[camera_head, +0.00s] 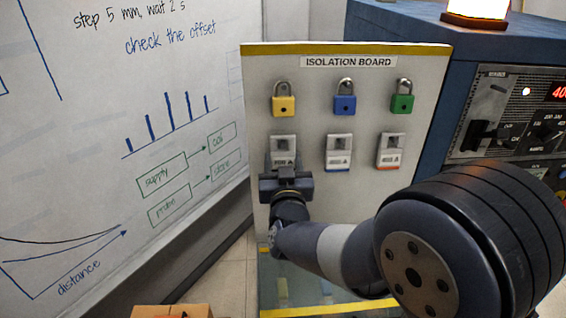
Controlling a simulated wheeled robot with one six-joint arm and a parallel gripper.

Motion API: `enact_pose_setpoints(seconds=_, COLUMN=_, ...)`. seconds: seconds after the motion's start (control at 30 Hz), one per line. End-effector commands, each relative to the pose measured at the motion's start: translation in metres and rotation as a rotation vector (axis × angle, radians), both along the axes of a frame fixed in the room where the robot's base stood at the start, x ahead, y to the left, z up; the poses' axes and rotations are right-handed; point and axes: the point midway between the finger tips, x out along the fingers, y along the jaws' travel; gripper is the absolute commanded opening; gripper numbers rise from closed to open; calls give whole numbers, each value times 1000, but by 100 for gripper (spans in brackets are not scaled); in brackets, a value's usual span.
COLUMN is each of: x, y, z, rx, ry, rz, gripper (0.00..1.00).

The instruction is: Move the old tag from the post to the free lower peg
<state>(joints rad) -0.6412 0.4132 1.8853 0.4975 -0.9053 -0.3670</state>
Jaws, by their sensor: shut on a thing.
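My gripper (283,167) is at the lower left of the white isolation board (310,90), with its two fingers on either side of a white and grey tag (283,143). It is shut on this tag, whose lower part is partly hidden by the gripper. The tag is upright, below the yellow padlock (284,105). I cannot tell whether it hangs on a peg. Two other tags are in the same row: one with a blue edge (338,150) in the middle and one with an orange edge (390,150) at the right. No post is plainly visible.
A blue padlock (345,104) and a green padlock (402,103) hang in the upper row. A whiteboard (110,130) stands at the left. A blue cabinet with a control panel (515,110) is at the right. A cardboard box (172,311) is at the bottom.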

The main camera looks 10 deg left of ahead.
Motion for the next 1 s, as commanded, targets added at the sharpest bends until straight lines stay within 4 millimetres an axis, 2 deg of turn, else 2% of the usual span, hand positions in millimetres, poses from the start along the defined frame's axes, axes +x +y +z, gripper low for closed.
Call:
enact_pose_setpoints(seconds=0.03, x=0, y=0, z=0, rx=0, ry=0, rz=-1, gripper=36)
enact_pose_setpoints(seconds=0.07, x=0, y=0, z=0, rx=0, ry=0, rz=-1, gripper=52)
enact_pose_setpoints(seconds=0.37, x=0, y=-1, z=0, rx=0, ry=0, rz=-2, gripper=76)
enact_pose_setpoints(seconds=0.53, x=1, y=-1, z=0, rx=0, ry=0, rz=-2, gripper=75)
enact_pose_setpoints(seconds=0.6, x=1, y=-1, z=0, rx=0, ry=0, rz=-2, gripper=80)
enact_pose_setpoints(seconds=0.83, x=0, y=-1, z=0, rx=0, ry=-1, rz=-2, gripper=80)
enact_pose_setpoints(seconds=1.0, x=-8, y=-2, z=0, rx=1, ry=-1, rz=-1, gripper=80)
